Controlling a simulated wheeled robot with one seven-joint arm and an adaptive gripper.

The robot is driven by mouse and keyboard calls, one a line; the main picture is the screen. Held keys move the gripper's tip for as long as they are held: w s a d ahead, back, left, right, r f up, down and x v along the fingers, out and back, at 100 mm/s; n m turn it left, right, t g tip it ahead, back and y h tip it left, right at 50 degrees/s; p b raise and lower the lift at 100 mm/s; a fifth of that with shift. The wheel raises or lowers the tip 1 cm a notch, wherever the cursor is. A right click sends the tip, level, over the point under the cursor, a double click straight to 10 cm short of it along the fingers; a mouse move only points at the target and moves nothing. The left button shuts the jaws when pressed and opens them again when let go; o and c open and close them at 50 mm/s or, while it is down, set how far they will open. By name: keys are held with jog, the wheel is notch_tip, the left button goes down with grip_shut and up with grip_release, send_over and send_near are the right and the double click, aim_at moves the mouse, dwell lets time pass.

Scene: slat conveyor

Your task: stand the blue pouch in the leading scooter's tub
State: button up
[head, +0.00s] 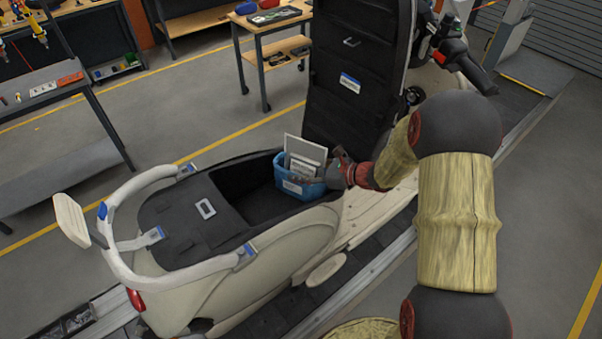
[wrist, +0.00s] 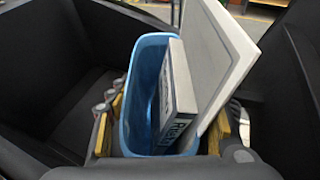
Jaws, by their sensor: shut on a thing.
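The blue pouch (head: 291,187) is an open-topped blue holder with a grey-white panel and a booklet or box sticking out. It is upright within the mouth of the black tub (head: 233,184) of a cream scooter (head: 290,238), at the end by the raised seat. My gripper (head: 328,177) is shut on the pouch. In the wrist view, my gripper's fingers (wrist: 160,132) lie on either side of the blue pouch (wrist: 144,72), and the tub (wrist: 55,65) surrounds it. The pouch's underside is hidden, so I cannot tell whether it touches the tub floor.
The black seat (head: 345,105) stands raised beside the tub. The scooter's handlebar (head: 462,60) is behind my arm. A pale grab rail (head: 125,262) curves around the rear. A small wooden table (head: 262,30) stands behind. The tub's left part is empty.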

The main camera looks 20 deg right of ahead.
jog(key=shift+f, duration=0.45)
jog(key=shift+f, duration=0.15)
jog(key=o, duration=1.5)
jog(key=shift+r, duration=0.2)
jog(key=v, duration=0.7)
jog(key=shift+s+d, duration=0.15)
